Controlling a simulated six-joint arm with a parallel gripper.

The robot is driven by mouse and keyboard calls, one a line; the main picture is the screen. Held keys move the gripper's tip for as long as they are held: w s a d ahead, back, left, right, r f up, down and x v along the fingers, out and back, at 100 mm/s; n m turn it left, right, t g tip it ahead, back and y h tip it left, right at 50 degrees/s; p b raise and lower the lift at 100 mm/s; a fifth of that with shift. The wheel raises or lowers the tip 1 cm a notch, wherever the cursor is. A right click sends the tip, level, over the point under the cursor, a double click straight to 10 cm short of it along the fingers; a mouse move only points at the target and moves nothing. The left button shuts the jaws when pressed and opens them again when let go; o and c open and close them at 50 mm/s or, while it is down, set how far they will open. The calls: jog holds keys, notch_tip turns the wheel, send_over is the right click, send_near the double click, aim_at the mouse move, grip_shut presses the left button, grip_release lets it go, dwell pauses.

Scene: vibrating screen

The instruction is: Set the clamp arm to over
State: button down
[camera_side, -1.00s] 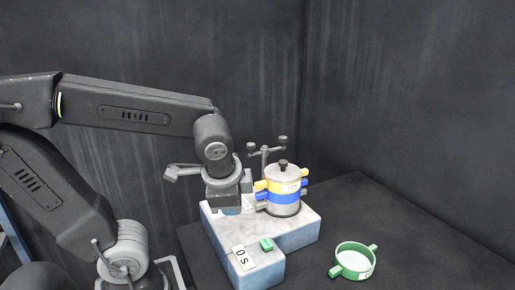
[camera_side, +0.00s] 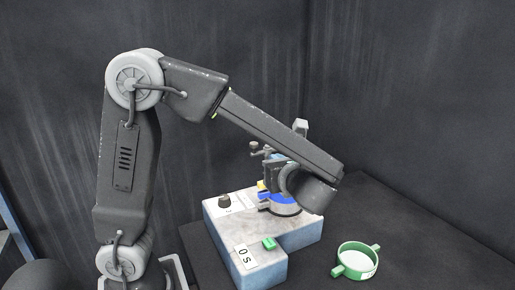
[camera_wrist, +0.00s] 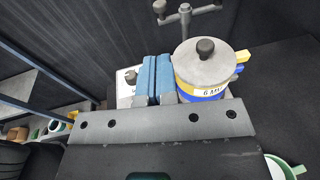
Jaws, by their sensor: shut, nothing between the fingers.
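The clamp arm (camera_wrist: 186,18) is a grey T-shaped bar with dark knobs, standing behind the sieve stack (camera_wrist: 200,75) in the wrist view. In the side view only its left knob end (camera_side: 255,147) shows clearly; my arm hides the rest. The stack has yellow and blue rings and a grey lid with a dark knob (camera_wrist: 205,47); the bar is not across this lid. My gripper (camera_wrist: 154,58) has blue fingers, shut together and empty. They appear just left of the lid in the wrist view, and the clamp arm lies beyond them.
The shaker base (camera_side: 232,260) has a dark dial (camera_side: 224,201), a "0 S" label and a green button (camera_side: 268,243). A green-rimmed sieve (camera_side: 356,262) lies on the dark table to the right. A shelf with small items (camera_wrist: 45,130) stands at left in the wrist view.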

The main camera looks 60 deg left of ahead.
aim_at(254, 145)
jog(key=x, duration=1.4)
jog(key=shift+s+a+m+t, duration=0.3)
jog(key=shift+m+t, duration=0.3)
jog(key=shift+t, duration=0.2)
jog(key=w+a+m+t+h, duration=0.1)
jog(key=a+m+t+h, duration=0.1)
jog(key=a, duration=0.6)
jog(key=shift+w+m+t, duration=0.4)
jog(key=shift+m+t, duration=0.3)
jog(key=shift+t, duration=0.5)
jog(key=shift+w, duration=0.15)
dwell(1.3)
